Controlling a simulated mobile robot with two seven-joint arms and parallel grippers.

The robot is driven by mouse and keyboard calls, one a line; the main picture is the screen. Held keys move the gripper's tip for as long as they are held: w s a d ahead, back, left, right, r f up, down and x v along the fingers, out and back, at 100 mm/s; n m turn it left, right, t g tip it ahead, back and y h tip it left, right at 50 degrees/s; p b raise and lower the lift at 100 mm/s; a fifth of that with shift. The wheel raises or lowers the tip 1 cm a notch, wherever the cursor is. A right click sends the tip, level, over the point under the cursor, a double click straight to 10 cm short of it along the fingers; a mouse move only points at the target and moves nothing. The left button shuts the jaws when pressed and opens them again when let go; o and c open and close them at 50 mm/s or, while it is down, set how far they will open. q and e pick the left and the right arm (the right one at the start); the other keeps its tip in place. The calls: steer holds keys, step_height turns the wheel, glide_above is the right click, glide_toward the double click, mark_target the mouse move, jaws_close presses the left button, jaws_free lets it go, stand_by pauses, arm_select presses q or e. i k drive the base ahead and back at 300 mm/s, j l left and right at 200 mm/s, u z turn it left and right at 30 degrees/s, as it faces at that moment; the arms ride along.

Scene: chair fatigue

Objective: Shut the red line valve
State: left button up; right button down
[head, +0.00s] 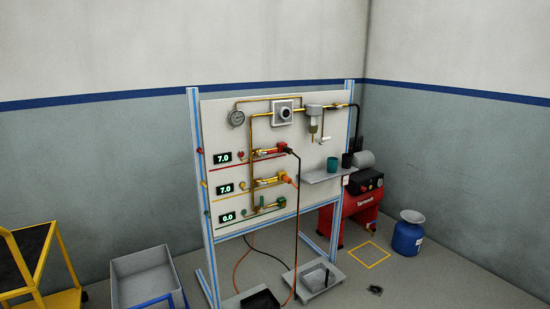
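The panel (240,235) stands upright on a frame in the middle of the head view. The red line valve (267,152) is on the upper of three coloured lines, and its red handle appears to lie along the pipe. The red line's display (223,157) reads 7.0. The yellow line valve (266,181) is below it, also with its handle seemingly along the pipe, and its display (224,189) reads 7.0. The green line valve (262,203) is lowest, its handle upright across the pipe, with its display (227,217) at 0.0. Neither gripper is in view.
A grey shelf (318,177) with cups juts from the panel's right. A red compressor (362,202) and blue container (407,235) stand at right. Trays (322,282) lie at the panel's foot. A grey bin (146,276) and yellow cart (38,270) stand at left.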

mark_target(269, 152)
steer(key=i+u, duration=0.1)
steer(key=i, duration=0.65)
steer(key=i+u, duration=0.1)
steer(key=i, duration=0.7)
steer(key=i+l+u, duration=0.15)
steer(key=i, duration=0.6)
